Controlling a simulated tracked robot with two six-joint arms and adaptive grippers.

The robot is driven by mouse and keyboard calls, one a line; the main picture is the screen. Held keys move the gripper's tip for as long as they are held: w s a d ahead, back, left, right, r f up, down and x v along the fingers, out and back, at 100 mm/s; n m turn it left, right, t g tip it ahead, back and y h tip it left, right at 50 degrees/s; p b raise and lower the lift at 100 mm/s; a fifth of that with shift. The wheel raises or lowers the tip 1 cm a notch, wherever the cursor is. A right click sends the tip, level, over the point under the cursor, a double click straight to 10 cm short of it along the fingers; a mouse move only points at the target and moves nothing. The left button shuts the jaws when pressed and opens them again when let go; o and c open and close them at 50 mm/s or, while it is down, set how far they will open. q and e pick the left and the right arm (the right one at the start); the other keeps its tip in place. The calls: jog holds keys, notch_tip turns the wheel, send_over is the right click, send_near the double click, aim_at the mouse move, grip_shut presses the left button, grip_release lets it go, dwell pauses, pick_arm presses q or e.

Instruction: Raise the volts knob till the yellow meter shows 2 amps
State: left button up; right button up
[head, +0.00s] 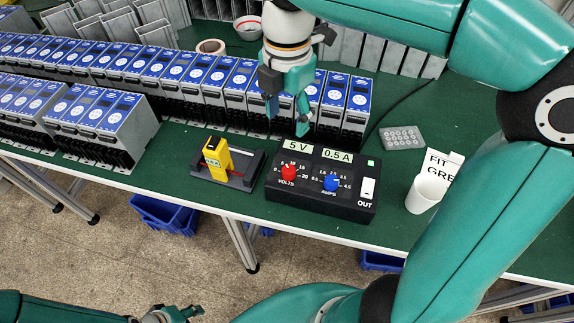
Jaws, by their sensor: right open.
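The black power supply (320,208) sits at the table's front edge. Its red volts knob (289,172) is at the left and its blue amps knob (330,182) at the right. Its labels read 5 V and 0.5 A. The yellow meter (217,158) stands left of it on a dark base (242,178); its reading is too small to make out. My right gripper (287,117) is open and empty, pointing down above and behind the volts knob, touching nothing that I can see. My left gripper (172,314) is partly cut off at the bottom edge, away from the table.
Rows of blue-fronted soft starters (205,85) stand close behind the supply. A white switch (367,188) marked OUT is on its right end. Blue bins (165,214) are under the table.

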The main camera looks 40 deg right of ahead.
aim_at(289, 169)
jog(key=f, duration=1.5)
jog(key=shift+s+d+f+b, duration=0.1)
jog(key=shift+s+f+b, duration=0.1)
jog(key=shift+f+b, duration=0.2)
grip_shut()
